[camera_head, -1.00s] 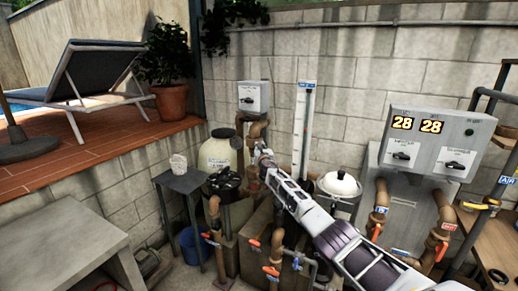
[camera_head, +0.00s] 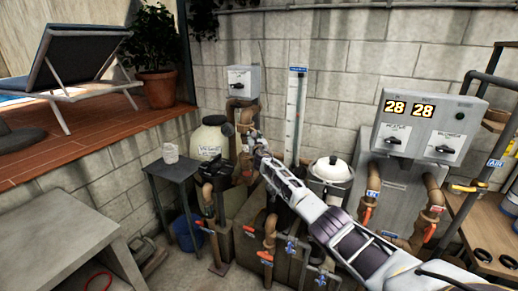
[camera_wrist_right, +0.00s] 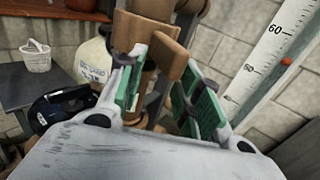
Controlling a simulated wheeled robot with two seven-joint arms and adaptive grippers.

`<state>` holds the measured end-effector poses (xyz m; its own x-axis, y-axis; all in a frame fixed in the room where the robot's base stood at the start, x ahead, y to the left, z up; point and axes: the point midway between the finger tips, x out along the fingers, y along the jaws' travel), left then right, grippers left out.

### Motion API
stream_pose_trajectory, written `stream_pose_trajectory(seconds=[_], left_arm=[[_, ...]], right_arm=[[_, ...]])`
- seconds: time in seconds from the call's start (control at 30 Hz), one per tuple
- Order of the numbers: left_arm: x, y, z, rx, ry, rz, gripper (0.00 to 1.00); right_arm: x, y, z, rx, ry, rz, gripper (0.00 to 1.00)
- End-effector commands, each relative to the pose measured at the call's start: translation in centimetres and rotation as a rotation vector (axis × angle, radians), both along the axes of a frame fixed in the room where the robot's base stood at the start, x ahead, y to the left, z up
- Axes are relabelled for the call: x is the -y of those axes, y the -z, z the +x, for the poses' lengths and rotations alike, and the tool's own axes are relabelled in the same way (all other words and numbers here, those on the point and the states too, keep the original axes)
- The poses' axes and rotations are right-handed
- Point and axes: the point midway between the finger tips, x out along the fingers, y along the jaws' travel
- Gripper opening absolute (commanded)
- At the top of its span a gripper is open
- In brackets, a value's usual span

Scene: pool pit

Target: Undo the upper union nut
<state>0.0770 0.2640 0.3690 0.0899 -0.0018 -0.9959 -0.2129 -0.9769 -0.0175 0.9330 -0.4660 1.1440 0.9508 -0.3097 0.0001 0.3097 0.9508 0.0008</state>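My right gripper (camera_head: 254,146) reaches to this pipework from the lower right. In the wrist view its two green-padded fingers (camera_wrist_right: 165,100) are spread apart, one on either side of the pipe line, just below the fitting. I cannot tell whether a pad touches it. My left gripper is not in view.
The tank (camera_head: 208,140) and a dark pump-like unit (camera_head: 214,170) stand left of the pipework. A white gauge board (camera_head: 295,110) and a white-lidded vessel (camera_head: 331,170) are close on the right.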

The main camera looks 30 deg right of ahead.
Motion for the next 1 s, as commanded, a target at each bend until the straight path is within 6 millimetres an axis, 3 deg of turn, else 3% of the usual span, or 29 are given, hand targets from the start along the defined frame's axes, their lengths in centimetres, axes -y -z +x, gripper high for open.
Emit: stream_pose_trajectory(seconds=[1.0], left_arm=[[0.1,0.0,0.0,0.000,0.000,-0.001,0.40]], right_arm=[[-1.3,0.3,-5.0,-0.005,-0.001,0.002,0.35]])
